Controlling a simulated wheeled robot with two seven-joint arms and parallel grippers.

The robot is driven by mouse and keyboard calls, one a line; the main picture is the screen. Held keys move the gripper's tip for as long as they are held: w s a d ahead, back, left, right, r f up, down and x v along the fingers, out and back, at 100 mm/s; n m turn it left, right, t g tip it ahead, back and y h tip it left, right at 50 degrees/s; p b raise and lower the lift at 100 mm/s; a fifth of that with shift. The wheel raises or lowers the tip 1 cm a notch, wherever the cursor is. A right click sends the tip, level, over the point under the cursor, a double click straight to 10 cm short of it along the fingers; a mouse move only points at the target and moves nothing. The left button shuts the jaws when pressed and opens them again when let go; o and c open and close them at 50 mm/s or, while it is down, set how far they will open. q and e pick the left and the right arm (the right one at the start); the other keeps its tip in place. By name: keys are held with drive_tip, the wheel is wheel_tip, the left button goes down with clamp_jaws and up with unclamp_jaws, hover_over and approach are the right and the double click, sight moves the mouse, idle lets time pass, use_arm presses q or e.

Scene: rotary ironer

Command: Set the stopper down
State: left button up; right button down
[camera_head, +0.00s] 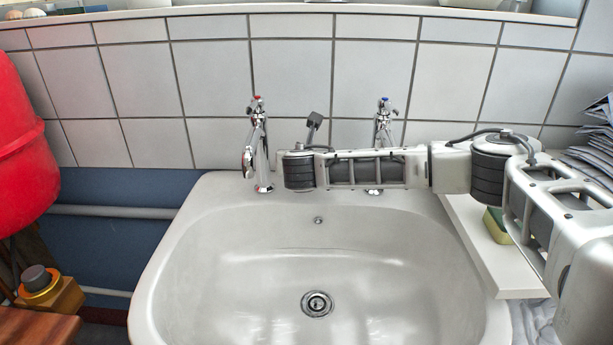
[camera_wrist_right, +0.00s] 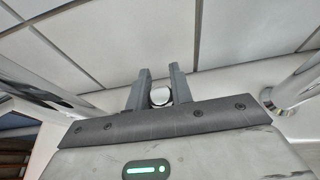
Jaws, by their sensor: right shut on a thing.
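In the right wrist view, my right gripper (camera_wrist_right: 160,84) has its fingers closed on the stopper (camera_wrist_right: 160,96), a small pale, rounded thing between them. Only a bit of the stopper shows; the rest is hidden by the gripper body. My left gripper is not in view.
A red-topped tap (camera_head: 257,150) and a blue-topped tap (camera_head: 383,118) stand at the sink's back, close to my right arm. A white shelf with a green and yellow sponge (camera_head: 496,224) is at right. The bowl is clear.

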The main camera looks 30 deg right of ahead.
drive_tip(key=shift+w+d+f, duration=0.2)
drive_tip(key=shift+w+f, duration=0.15)
drive_tip(key=shift+f, duration=0.1)
drive_tip(key=shift+w+f+b, duration=0.1)
drive_tip(key=shift+f+b, duration=0.35)
drive_tip(key=shift+f, duration=1.15)
drive_tip(key=shift+f, duration=0.1)
drive_tip(key=c, duration=1.2)
unclamp_jaws()
drive_tip(key=shift+c, duration=0.2)
drive_tip(key=p+v, duration=0.2)
drive_tip(key=v, duration=1)
drive_tip(key=shift+d, duration=0.1)
